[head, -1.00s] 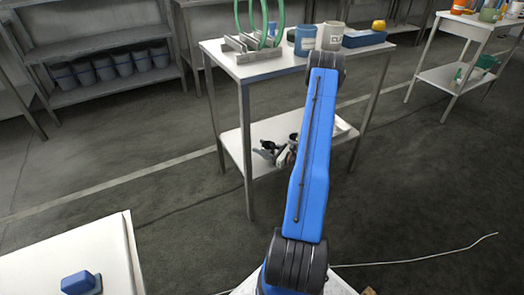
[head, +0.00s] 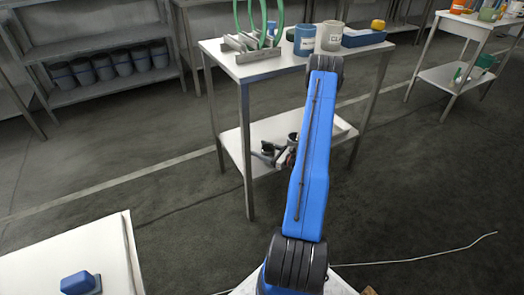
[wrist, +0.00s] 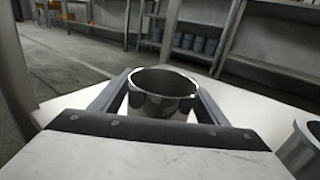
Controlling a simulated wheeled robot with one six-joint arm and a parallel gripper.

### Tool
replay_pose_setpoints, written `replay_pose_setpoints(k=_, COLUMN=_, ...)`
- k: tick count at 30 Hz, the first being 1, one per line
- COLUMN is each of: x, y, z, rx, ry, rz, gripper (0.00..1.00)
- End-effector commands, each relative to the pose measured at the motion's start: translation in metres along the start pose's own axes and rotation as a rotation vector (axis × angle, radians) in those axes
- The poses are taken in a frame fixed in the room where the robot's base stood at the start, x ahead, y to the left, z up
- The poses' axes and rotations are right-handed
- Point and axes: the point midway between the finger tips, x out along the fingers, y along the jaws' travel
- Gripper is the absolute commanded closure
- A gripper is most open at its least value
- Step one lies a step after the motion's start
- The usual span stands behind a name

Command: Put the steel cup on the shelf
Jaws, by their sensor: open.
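A shiny steel cup (wrist: 163,100) stands upright on a white surface in the wrist view. My gripper (wrist: 160,84) is open, with one finger on each side of the cup. I cannot tell whether either finger touches it. In the head view my gripper (head: 267,154) is at the lower white shelf (head: 336,133) of the middle table, small and partly hidden by my blue arm. The cup's lower part is hidden behind the gripper body in the wrist view.
Another metal vessel (wrist: 302,150) stands close to the right in the wrist view. The tabletop above the lower shelf holds a blue cup (head: 305,40), a grey cup (head: 331,36), a blue tray (head: 362,38) and a metal rack (head: 254,45). Table legs stand close by.

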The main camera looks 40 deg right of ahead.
Motion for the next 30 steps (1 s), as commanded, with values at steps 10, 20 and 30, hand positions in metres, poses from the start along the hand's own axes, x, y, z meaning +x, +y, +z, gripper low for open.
replay_pose_setpoints(k=10, x=-0.051, y=-0.001, z=0.0, rx=0.0, ry=0.0, rz=-0.003, gripper=0.32)
replay_pose_setpoints(k=20, x=-0.103, y=-0.001, z=0.0, rx=0.0, ry=0.0, rz=-0.002, gripper=0.32)
replay_pose_setpoints(k=30, x=-0.12, y=0.0, z=0.0, rx=-0.001, ry=0.0, rz=0.0, gripper=0.32)
